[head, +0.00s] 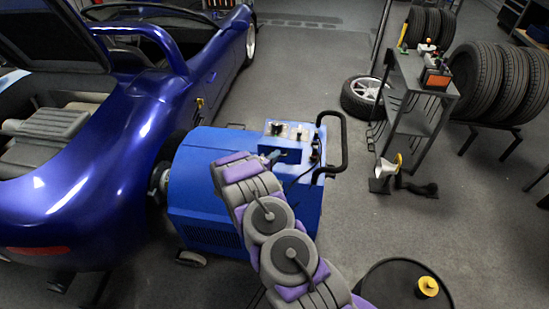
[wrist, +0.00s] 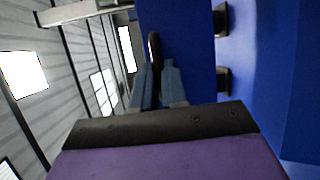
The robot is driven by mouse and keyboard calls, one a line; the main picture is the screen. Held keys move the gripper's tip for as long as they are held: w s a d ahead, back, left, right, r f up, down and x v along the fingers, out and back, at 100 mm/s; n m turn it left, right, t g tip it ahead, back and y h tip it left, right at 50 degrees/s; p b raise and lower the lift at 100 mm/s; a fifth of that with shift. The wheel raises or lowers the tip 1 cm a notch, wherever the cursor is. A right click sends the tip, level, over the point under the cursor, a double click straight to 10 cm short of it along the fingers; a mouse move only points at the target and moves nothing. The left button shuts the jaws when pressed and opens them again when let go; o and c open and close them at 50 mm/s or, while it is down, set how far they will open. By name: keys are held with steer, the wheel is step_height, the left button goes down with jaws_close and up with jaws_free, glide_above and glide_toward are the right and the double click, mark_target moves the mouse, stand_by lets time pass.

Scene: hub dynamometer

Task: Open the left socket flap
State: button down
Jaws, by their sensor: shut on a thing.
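My gripper (head: 274,157) reaches to this panel from the front, and my arm hides part of the machine. In the wrist view my gripper (wrist: 158,82) has its two grey-blue fingers close together around a thin dark loop (wrist: 154,48). The loop stands against a blue panel surface (wrist: 182,30). I cannot tell for sure which flap this belongs to, or how far it is open.
A black bar handle (head: 344,145) sticks out on the machine's right side. The blue car (head: 120,190) is close on the left. A black round table (head: 385,285) with a yellow object (head: 427,286) stands at the front right. Two dark fittings show in the wrist view (wrist: 223,80).

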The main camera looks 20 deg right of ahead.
steer(key=c, duration=1.2)
jaws_free()
steer(key=shift+p+v, duration=0.65)
steer(key=shift+v, duration=7.9)
steer(key=shift+a+f, duration=0.1)
steer(key=shift+a, duration=0.05)
